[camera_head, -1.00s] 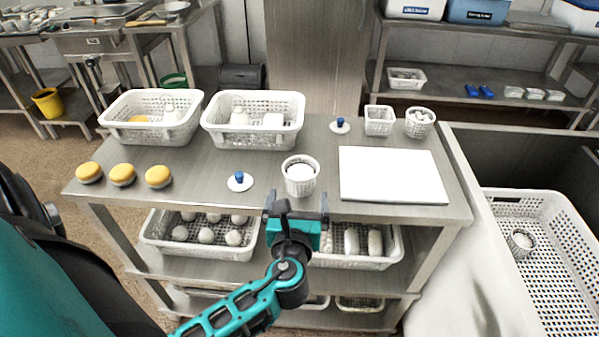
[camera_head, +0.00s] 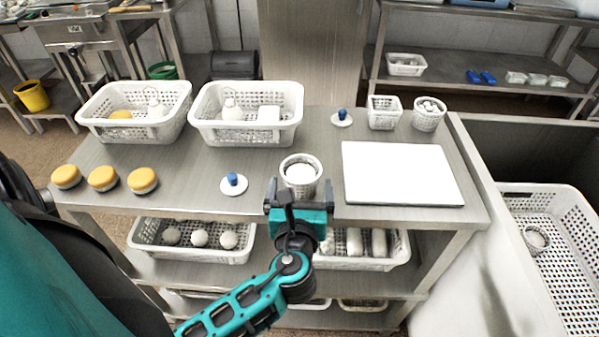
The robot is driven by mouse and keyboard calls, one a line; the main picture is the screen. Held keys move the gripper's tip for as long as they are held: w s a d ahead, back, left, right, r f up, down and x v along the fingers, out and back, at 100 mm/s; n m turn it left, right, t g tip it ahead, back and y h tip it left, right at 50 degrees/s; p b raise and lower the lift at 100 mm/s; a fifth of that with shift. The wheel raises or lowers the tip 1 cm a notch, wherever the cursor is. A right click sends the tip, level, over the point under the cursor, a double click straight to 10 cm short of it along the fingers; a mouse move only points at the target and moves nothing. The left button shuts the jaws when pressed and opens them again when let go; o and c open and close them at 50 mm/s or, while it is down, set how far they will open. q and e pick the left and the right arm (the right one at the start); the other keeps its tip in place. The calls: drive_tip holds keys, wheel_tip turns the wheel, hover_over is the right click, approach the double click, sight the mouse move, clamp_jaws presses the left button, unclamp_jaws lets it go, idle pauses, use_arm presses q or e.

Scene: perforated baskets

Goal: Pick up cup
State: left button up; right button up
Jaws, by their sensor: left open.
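A white perforated cup (camera_head: 301,172) stands upright on the steel table (camera_head: 200,170), near its front edge, with something white inside. My left gripper (camera_head: 299,186) is at the front side of this cup, its two fingers spread apart, and it holds nothing. The fingers overlap the cup's lower part in the picture; whether they touch it I cannot tell. Another white cup (camera_head: 429,114), filled with small white pieces, stands at the back right of the table. My right gripper is not in view.
Two white baskets (camera_head: 133,127) (camera_head: 245,137) stand at the back left. A white board (camera_head: 402,173) lies right of the cup. A blue-knobbed lid (camera_head: 233,184) and several yellow-topped round sponges (camera_head: 103,179) lie left. A square basket (camera_head: 384,112) stands behind.

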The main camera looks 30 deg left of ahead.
use_arm(q)
drive_tip(key=shift+w+a+f, duration=0.1)
drive_tip(key=shift+w+a, duration=0.05)
drive_tip(key=shift+w, duration=0.1)
drive_tip(key=shift+s, duration=0.1)
drive_tip(key=shift+c, duration=0.6)
drive_tip(key=c, duration=0.9)
drive_tip(key=shift+o, duration=0.2)
